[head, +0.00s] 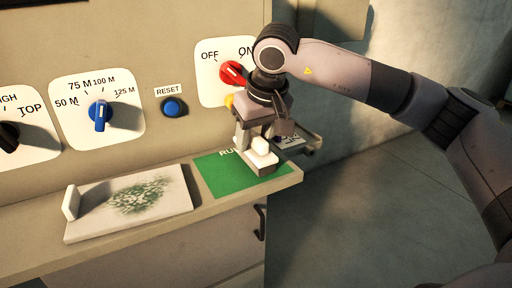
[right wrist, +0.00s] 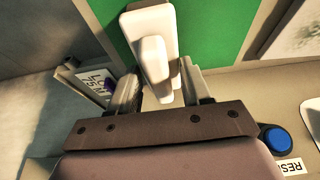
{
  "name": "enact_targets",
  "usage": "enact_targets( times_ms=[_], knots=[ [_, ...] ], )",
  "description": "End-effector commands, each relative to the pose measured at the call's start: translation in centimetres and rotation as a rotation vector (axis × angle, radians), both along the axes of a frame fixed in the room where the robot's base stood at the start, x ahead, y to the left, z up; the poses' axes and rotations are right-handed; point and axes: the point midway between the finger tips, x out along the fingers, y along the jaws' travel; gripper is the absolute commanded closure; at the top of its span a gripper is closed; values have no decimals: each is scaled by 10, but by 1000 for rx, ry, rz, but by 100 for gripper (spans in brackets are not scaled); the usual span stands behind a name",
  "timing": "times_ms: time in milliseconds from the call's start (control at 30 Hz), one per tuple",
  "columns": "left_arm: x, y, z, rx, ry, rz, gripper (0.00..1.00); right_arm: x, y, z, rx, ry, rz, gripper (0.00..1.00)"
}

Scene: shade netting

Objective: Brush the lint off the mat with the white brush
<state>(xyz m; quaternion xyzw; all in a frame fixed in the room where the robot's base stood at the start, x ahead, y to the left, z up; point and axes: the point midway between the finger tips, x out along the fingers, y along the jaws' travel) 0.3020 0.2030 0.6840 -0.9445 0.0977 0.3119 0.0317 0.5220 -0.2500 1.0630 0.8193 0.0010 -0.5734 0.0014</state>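The white brush (head: 263,161) sits on a green panel at the right end of the ledge, its raised handle facing up. My right gripper (head: 262,142) is above it, pointing down. In the right wrist view the brush (right wrist: 151,22) lies ahead, and the fingers of the right gripper (right wrist: 158,84) stand apart on either side of the handle, with visible gaps. The mat (head: 83,228) is a pale slab to the left on the ledge, with dark green lint (head: 140,195) spread over its middle and right. My left gripper is not in view.
The green panel (head: 222,178) has partly hidden white lettering. An upright tab (head: 71,202) stands at the mat's left end. Behind are a blue knob (head: 100,114), a blue reset button (head: 172,107) and a red knob (head: 232,73).

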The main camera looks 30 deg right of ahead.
Motion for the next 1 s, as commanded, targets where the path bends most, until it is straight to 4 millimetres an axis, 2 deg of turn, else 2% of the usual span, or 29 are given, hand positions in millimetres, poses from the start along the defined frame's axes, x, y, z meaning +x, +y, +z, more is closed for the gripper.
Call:
enact_targets(
  times_ms=[467, 1000],
  knots=[
    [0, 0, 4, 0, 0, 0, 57, -2, 0, 5, 0, -1, 0, 95],
    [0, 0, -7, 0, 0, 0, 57, -33, 3, 5, 2, -2, 1, 95]
  ],
)
